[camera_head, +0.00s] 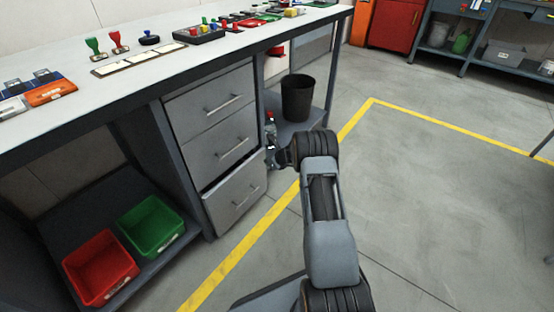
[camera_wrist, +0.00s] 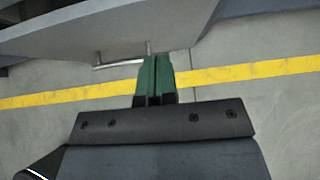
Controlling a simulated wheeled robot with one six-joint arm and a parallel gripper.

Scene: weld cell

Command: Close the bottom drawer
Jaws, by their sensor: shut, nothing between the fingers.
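The bottom drawer (camera_head: 222,204) is the lowest of three grey drawers under the workbench. It stands partly out, with a dark gap along its top edge. Its bar handle (camera_head: 246,195) is on its front. My gripper (camera_head: 270,155) is near the drawer's upper right corner in the head view; I cannot tell there whether it touches. In the wrist view, the green fingers (camera_wrist: 155,75) are together and empty, close to the drawer (camera_wrist: 170,22) and the right end of its handle (camera_wrist: 118,62). Contact is unclear.
The middle drawer (camera_head: 208,148) and top drawer (camera_head: 200,108) look shut. A red bin (camera_head: 98,268) and green bin (camera_head: 150,226) sit on the low shelf at left. A black waste bin (camera_head: 297,98) stands behind my gripper. The floor at right is clear.

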